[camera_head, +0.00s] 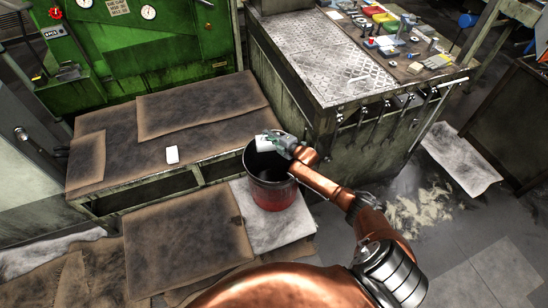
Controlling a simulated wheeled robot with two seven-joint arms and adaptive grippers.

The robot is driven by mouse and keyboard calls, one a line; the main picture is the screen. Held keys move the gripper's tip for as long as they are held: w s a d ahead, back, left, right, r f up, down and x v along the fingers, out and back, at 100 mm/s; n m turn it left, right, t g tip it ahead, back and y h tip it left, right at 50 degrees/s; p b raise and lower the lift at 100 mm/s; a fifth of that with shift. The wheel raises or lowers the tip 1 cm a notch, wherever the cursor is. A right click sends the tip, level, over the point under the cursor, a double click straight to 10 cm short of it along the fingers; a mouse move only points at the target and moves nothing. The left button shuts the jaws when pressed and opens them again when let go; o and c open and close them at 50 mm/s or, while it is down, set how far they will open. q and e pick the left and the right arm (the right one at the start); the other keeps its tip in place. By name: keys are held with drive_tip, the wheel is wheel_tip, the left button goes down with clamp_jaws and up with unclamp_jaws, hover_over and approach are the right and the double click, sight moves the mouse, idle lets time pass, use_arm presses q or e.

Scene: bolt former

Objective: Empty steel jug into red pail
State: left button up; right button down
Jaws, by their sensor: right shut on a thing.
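The red pail (272,193) stands on a pale sheet on the floor, in front of the low green bench. Its lower part is red, its upper part dark, and its mouth is open upward. My right gripper (275,143) is above the pail's far rim, shut on a small pale grey thing that seems to be the steel jug (264,144). The jug is over the pail's mouth and looks tilted, but its opening and contents are not clear. Part of it is hidden by the gripper. My left gripper is out of the picture.
A green machine (150,40) with gauges stands at the back left. Brown mats (205,108) and a small white item (172,155) lie on the low bench. A metal-topped cabinet (325,60) with tools stands right behind the pail. A pale spill (418,212) marks the floor.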

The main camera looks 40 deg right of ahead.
sight(268, 141)
drive_tip(key=shift+w+a+f+b, duration=0.15)
drive_tip(key=shift+f+b, duration=0.15)
drive_tip(key=shift+f, duration=0.1)
drive_tip(key=shift+w+a+f+b, duration=0.15)
drive_tip(key=shift+f+b, duration=0.1)
drive_tip(key=shift+f, duration=0.1)
drive_tip(key=shift+f+b, duration=0.45)
drive_tip(key=shift+f, duration=0.35)
drive_tip(key=shift+w+a+f+b, duration=0.1)
drive_tip(key=shift+w+f+b, duration=0.05)
drive_tip(key=shift+b, duration=0.25)
idle(6.0)
